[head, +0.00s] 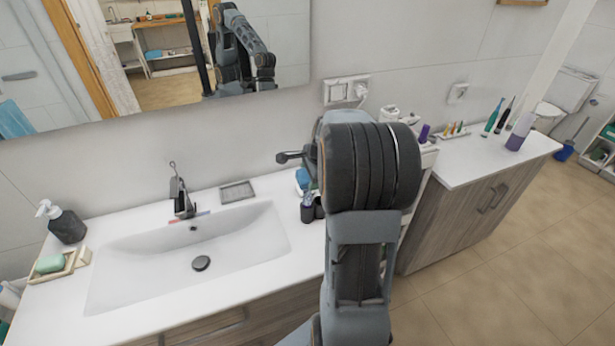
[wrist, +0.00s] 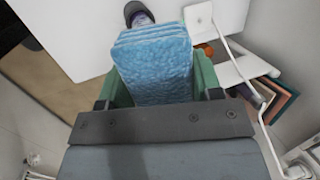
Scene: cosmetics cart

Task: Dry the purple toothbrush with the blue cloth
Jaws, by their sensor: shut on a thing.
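The blue cloth (wrist: 155,60) is folded and held between the green fingers of my gripper (wrist: 158,88) in the wrist view. In the head view, my arm hides most of the gripper, and a bit of blue, seemingly the cloth (head: 302,178), shows at its left. Below it, a dark cup (head: 308,212) stands on the counter with something purplish sticking up in it. I cannot tell whether this is the purple toothbrush. The cup also shows in the wrist view (wrist: 135,9), just beyond the cloth. A thin reddish and bluish stick (head: 188,216) lies at the basin's back edge below the faucet.
The sink basin (head: 150,262) is left of my arm, with a soap bottle (head: 67,226) and a soap dish (head: 52,268) at its left. A grey tray (head: 237,191) lies behind it. A second counter (head: 466,165) on the right carries several bottles and brushes.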

